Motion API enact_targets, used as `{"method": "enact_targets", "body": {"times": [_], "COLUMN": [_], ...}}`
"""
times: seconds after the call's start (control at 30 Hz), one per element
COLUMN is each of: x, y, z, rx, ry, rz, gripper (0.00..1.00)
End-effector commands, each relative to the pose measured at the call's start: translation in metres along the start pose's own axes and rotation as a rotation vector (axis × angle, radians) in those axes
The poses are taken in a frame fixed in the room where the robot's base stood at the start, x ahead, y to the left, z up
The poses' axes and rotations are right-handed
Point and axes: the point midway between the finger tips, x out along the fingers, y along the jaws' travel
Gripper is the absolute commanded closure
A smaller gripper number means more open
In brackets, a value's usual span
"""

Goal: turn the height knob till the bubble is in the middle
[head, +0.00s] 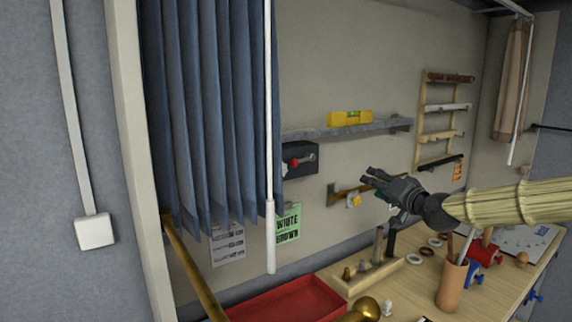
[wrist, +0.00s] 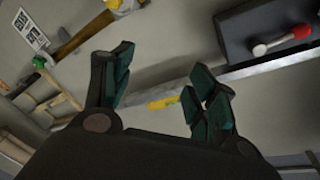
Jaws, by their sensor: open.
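A yellow spirit level (head: 350,118) with a green vial sits on a grey wall shelf (head: 305,134); the bubble is too small to make out. It also shows in the wrist view (wrist: 165,103), partly hidden by a finger. A yellow knob (head: 354,201) sits on a brown wooden bar below the shelf; it shows at the top edge of the wrist view (wrist: 118,5). I cannot tell for sure that it is the height knob. My gripper (head: 370,174) is open and empty, in front of the wall between shelf and bar. In the wrist view its fingers (wrist: 158,75) are apart.
A dark box with a red-tipped lever (head: 300,160) hangs under the shelf's left end. A wooden rack (head: 423,125) is on the wall to the right. A blue curtain (head: 205,110) hangs left. The table below holds a red tray (head: 290,302) and a brown cup (head: 452,287).

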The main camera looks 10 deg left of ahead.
Motion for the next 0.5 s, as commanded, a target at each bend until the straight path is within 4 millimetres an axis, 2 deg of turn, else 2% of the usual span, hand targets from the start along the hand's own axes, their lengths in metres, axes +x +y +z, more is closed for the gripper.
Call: {"method": "enact_targets", "body": {"times": [0.03,0.1,0.2,0.33,0.5], "x": [-0.001,-0.005,-0.015,-0.029,-0.038], "y": [-0.041,-0.086,-0.138,-0.183,-0.208], "z": [0.022,0.05,0.084,0.116,0.134], "rx": [0.067,0.165,0.286,0.396,0.462], "ry": [-0.026,-0.055,-0.097,-0.139,-0.166], "rz": [-0.037,-0.076,-0.117,-0.149,-0.163], "gripper": [0.42,0.42,0.42,0.42,0.42]}}
